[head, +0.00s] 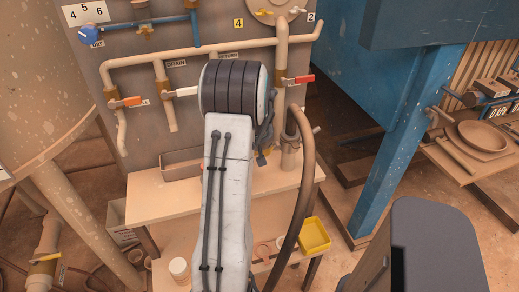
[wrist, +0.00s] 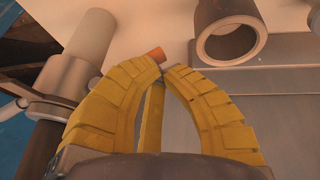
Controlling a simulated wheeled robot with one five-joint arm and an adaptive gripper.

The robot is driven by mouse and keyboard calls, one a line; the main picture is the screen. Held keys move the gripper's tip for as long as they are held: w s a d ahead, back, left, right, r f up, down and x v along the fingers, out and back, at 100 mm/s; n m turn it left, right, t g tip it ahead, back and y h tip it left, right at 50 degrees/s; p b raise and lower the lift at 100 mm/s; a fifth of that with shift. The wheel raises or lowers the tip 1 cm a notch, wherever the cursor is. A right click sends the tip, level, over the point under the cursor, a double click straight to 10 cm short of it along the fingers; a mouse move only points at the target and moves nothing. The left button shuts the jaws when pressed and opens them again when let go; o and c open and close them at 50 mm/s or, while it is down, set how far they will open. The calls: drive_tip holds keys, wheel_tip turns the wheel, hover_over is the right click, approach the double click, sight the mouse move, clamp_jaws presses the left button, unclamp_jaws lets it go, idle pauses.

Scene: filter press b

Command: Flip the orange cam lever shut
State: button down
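In the wrist view, the orange end of the cam lever (wrist: 155,54) shows just beyond my gripper's fingertips (wrist: 163,68). The rest of the lever is mostly hidden behind the fingers. The yellow fingers curve in and their tips nearly meet, with a thin gap between them. The orange end sits right at the left fingertip; whether they touch I cannot tell. Nothing is clearly gripped.
In the wrist view, a grey pipe (wrist: 78,68) stands at left and an open pipe end (wrist: 228,35) at upper right. In the head view, a bench (head: 150,204) stands before the valve panel (head: 225,55). A hose (head: 304,170) curves down right of my arm.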

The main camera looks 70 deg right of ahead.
drive_tip(key=shift+f+b, duration=0.7)
drive_tip(key=shift+b, duration=0.55)
drive_tip(key=shift+s+d+f+b, duration=0.2)
drive_tip(key=shift+f+b, duration=0.45)
drive_tip(key=shift+b, duration=0.45)
drive_tip(key=shift+s+d+f+b, duration=0.2)
drive_tip(key=shift+f+b, duration=0.15)
drive_tip(key=shift+b, duration=0.35)
drive_tip(key=shift+r, duration=0.25)
drive_tip(key=shift+r+p, duration=0.5)
drive_tip(key=shift+r, duration=0.1)
drive_tip(key=shift+a, duration=0.1)
